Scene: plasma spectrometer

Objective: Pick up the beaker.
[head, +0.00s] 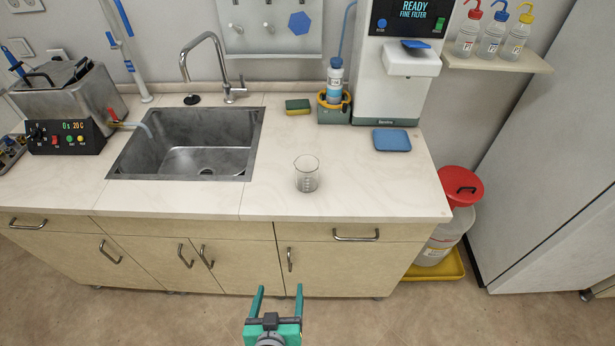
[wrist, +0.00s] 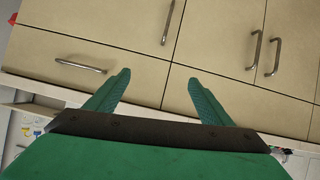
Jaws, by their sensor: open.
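The beaker (head: 306,175) is clear glass with markings on its side. It stands upright on the white countertop (head: 360,187), right of the sink and near the front edge. My gripper (head: 278,289) is green, open and empty. In the head view it shows low at the bottom, in front of the cabinet doors and apart from the beaker. In the wrist view my gripper (wrist: 159,78) has its two fingers spread, with cabinet fronts beyond them. The beaker does not show in the wrist view.
A steel sink (head: 190,142) with a tall faucet (head: 212,65) lies left of the beaker. Behind are a sponge (head: 298,106), a bottle in a caddy (head: 334,85) and a filter machine (head: 390,85). A blue pad (head: 391,140) lies at right. Counter around the beaker is clear.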

